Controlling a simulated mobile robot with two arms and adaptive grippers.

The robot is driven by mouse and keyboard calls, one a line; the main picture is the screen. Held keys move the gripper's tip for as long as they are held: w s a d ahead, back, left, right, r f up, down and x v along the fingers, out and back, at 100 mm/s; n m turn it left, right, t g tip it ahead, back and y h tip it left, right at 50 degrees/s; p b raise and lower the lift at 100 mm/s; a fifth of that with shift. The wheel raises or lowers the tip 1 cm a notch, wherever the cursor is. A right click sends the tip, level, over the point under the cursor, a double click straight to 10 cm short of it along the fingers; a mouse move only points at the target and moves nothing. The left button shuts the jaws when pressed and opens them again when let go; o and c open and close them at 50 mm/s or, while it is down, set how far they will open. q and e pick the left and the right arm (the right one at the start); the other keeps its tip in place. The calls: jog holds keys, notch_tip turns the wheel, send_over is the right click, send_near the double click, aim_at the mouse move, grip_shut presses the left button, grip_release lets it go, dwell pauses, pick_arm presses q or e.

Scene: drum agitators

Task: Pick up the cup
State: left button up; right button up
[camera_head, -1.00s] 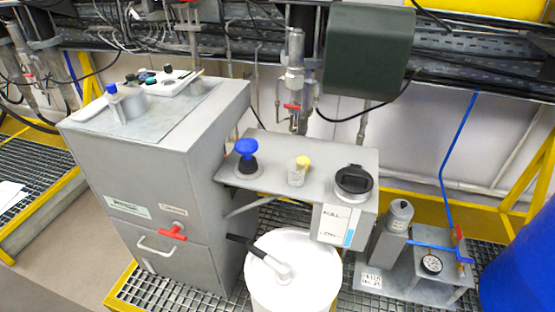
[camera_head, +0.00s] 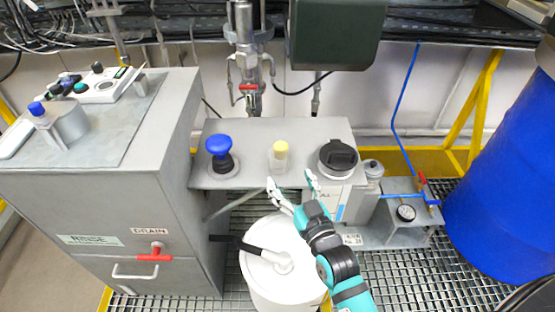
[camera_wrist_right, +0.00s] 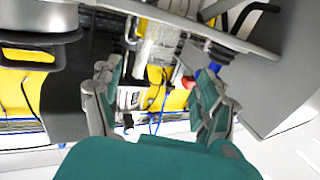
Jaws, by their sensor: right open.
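A small translucent cup (camera_head: 277,163) stands on the grey metal shelf (camera_head: 310,131). A yellow piece (camera_head: 281,149) shows at its top; I cannot tell whether it is in the cup or behind it. My right gripper (camera_head: 292,181) is open and empty at the shelf's front edge, just in front of the cup. In the right wrist view, the clear cup (camera_wrist_right: 160,45) shows beyond the gap between the open fingers (camera_wrist_right: 158,85), apart from them. My left gripper is not in view.
On the shelf, a blue-topped knob (camera_head: 219,146) stands left of the cup and a black-lidded round container (camera_head: 338,157) stands right. A white drum (camera_head: 265,290) is below. A grey cabinet (camera_head: 120,200) is at left, a blue barrel (camera_head: 510,180) at right.

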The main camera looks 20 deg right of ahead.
aim_at(282, 164)
jog(key=w, duration=0.4)
jog(key=shift+a, duration=0.15)
jog(key=w, duration=0.2)
jog(key=w+p, duration=0.1)
jog(key=w, duration=0.2)
jog(key=shift+w+f, duration=0.2)
jog(key=shift+w, duration=0.05)
jog(key=c, duration=0.9)
